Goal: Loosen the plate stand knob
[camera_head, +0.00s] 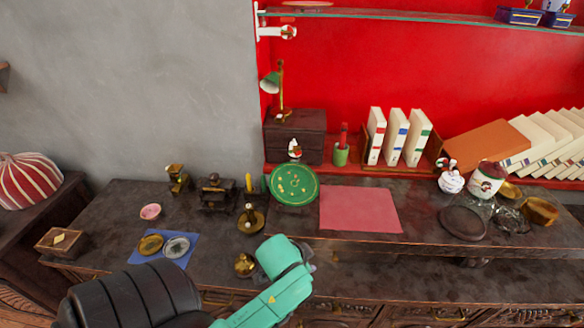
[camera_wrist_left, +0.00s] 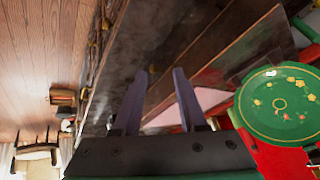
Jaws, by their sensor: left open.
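The green plate (camera_head: 294,184) with gold and pale decorations stands nearly upright at the back of the dark desk in the head view. It also shows at the right of the left wrist view (camera_wrist_left: 282,108). I cannot make out the stand's knob in either view. My left gripper (camera_wrist_left: 160,72) is open, with nothing between its fingers in the left wrist view. The plate lies to the right of the fingers there, apart from them. In the head view my turquoise left arm hides most of this gripper, in front of and below the plate. My right gripper is not in view.
A pink mat (camera_head: 360,209) lies right of the plate. A brass candlestick (camera_head: 251,219) and a small brass pot (camera_head: 245,265) stand left of my arm. A dark drawer box (camera_head: 295,137) is behind the plate. Glass and brass items crowd the right.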

